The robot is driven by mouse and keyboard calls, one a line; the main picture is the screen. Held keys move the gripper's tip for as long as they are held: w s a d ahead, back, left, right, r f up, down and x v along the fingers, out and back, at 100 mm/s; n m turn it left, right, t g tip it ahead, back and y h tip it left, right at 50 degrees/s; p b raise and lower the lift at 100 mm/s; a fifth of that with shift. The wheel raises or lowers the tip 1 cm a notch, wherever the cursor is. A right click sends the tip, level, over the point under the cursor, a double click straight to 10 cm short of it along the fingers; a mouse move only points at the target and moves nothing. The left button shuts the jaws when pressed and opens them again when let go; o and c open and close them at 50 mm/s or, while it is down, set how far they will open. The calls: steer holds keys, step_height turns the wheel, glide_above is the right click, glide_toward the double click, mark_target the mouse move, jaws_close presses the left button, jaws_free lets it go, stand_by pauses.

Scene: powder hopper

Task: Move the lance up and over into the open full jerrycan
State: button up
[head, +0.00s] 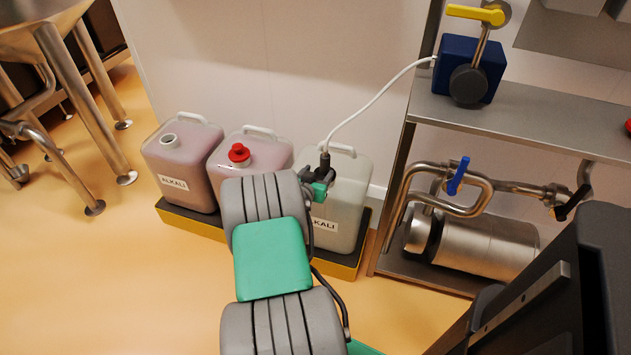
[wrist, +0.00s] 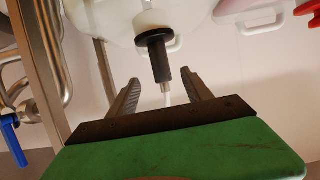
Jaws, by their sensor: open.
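The lance (head: 324,159) stands in the neck of the right jerrycan (head: 347,195), a pale can with an ALKALI label. A white hose (head: 385,90) runs from its top. The open jerrycan (head: 183,165) at the left has an uncapped neck and looks full of pinkish liquid. My gripper (head: 320,182) is at the right jerrycan's neck, partly hidden by my arm. In the wrist view, my gripper (wrist: 160,80) is open, with the dark lance handle (wrist: 160,62) showing between the fingers.
A red-capped jerrycan (head: 250,165) stands between the two. All three stand on a dark tray with a yellow front (head: 195,224). A blue pump (head: 468,70) sits on the steel shelf (head: 530,112) at right, with pipes below. Steel legs (head: 75,110) stand at left.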

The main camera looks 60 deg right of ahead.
mark_target(324, 165)
steer(key=b+x, duration=0.4)
steer(key=x, duration=0.1)
steer(key=b+x, duration=0.2)
steer(key=x, duration=0.1)
steer(key=shift+d+f+b, duration=0.1)
steer(key=shift+f+b, duration=0.25)
steer(key=shift+d+r, duration=0.1)
steer(key=shift+d, duration=0.25)
steer(key=shift+r, duration=0.1)
steer(key=shift+c, duration=0.2)
jaws_close()
stand_by(0.4)
